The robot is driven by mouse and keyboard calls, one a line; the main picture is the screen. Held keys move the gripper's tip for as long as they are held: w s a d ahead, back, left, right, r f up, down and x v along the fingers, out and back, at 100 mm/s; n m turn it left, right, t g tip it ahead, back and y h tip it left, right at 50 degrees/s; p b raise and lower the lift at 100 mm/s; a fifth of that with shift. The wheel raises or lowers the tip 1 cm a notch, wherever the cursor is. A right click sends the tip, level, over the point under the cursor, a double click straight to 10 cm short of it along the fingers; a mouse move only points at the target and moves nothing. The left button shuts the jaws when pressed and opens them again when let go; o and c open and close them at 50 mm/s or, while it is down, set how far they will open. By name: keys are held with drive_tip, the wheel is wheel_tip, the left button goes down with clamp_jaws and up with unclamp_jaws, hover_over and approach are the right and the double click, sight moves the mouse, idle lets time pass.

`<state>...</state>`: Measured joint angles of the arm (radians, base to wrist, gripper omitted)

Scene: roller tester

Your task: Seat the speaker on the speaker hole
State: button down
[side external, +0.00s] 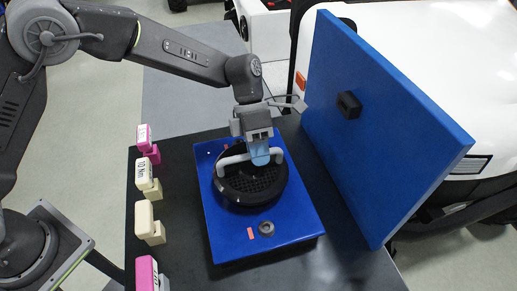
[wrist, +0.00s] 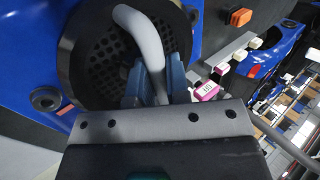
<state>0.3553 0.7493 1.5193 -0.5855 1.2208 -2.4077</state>
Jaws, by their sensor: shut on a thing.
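The speaker (side external: 240,188) is a black round unit with a perforated grille and a curved grey handle. It sits at or just over the blue board (side external: 228,245); I cannot tell whether it is fully down. The speaker hole is hidden, apparently beneath it. My gripper (side external: 263,158) comes down from above and is shut on the speaker's handle with its blue fingers. In the wrist view the gripper's blue fingers (wrist: 152,85) clasp the grey handle, with the speaker's grille (wrist: 92,58) behind.
A grey ring (side external: 266,228) and an orange mark (side external: 251,233) are on the board's front part. Pink and cream labelled blocks (side external: 146,183) line the dark table's (side external: 178,235) left side. An upright blue panel (side external: 385,130) with a black block (side external: 349,105) stands close on the right.

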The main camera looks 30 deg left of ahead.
drive_tip(key=shift+f, duration=0.6)
drive_tip(key=shift+f, duration=0.7)
drive_tip(key=shift+f, duration=0.3)
drive_tip(key=shift+f, duration=0.4)
drive_tip(key=c, duration=1)
unclamp_jaws()
drive_tip(key=shift+f, duration=0.1)
